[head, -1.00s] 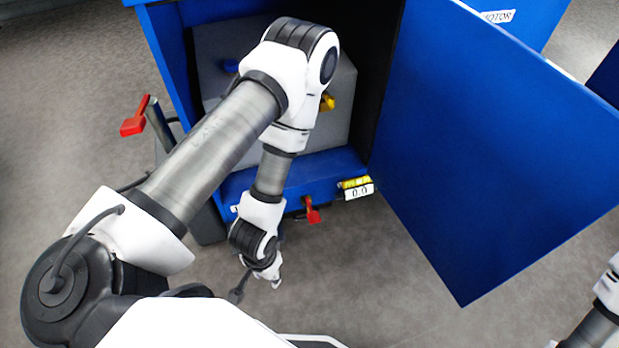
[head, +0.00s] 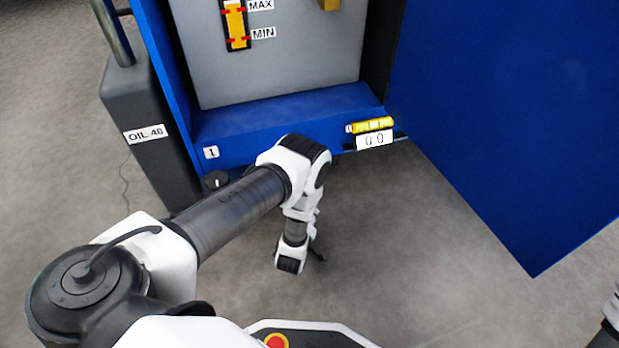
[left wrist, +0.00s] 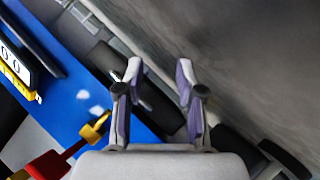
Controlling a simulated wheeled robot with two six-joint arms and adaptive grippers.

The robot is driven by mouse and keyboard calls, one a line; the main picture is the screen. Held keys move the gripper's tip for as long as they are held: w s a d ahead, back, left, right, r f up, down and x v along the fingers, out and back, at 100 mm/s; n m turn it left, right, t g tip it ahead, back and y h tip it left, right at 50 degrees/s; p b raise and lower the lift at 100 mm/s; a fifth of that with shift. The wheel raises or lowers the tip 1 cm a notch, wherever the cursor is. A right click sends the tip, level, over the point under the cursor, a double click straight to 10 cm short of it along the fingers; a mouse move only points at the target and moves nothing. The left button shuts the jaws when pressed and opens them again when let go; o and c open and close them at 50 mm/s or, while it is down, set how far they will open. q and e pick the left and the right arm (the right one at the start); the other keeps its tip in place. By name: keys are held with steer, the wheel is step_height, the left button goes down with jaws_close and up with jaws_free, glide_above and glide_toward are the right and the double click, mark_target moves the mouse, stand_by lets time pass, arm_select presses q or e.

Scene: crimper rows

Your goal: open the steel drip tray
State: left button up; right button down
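I cannot pick out the steel drip tray for certain in either view. In the left wrist view a dark bar (left wrist: 152,98) and a black block (left wrist: 112,72) lie beside the blue cabinet base, with a thin grey metal edge (left wrist: 98,22) beyond. My left gripper (left wrist: 160,75) is open and empty, its two fingers apart over this dark bar; contact cannot be told. In the head view my left arm hangs down in front of the cabinet's blue base (head: 270,118), and its fingers are mostly hidden below the wrist. My right gripper is out of view.
A blue door (head: 500,110) stands open at the right. A 00 display (head: 375,141) sits on the base's right end. A dark OIL 46 container (head: 150,150) stands left of the cabinet. A red lever (left wrist: 48,165) and yellow part (left wrist: 96,128) show in the wrist view. Floor in front is clear.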

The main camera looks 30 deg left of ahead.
arm_select(q)
steer(key=w+n, duration=0.1)
steer(key=a+n+t+y, duration=0.1)
steer(key=w+n+t, duration=0.1)
steer(key=shift+w+a+r+y, duration=0.2)
steer(key=shift+w+a+y, duration=0.05)
steer(key=shift+w+y, duration=0.1)
steer(key=r+n+t+y, duration=0.1)
steer(key=n, duration=0.1)
steer(key=w+a+r+n+t+y, duration=0.1)
steer(key=n+t, duration=0.1)
steer(key=shift+a+r+n+y, duration=0.2)
steer(key=shift+n+y, duration=0.15)
steer(key=shift+n, duration=0.05)
steer(key=shift+w+a+r+n+t, duration=0.15)
steer(key=shift+r+n+t, duration=0.15)
steer(key=shift+n+t, duration=0.15)
steer(key=shift+y, duration=0.3)
steer(key=b+x, duration=0.3)
steer(key=x, duration=0.3)
steer(key=shift+w+a+b, duration=0.15)
steer(key=shift+w+b, duration=0.25)
steer(key=shift+w+a+r, duration=0.2)
steer(key=shift+w, duration=0.2)
jaws_close()
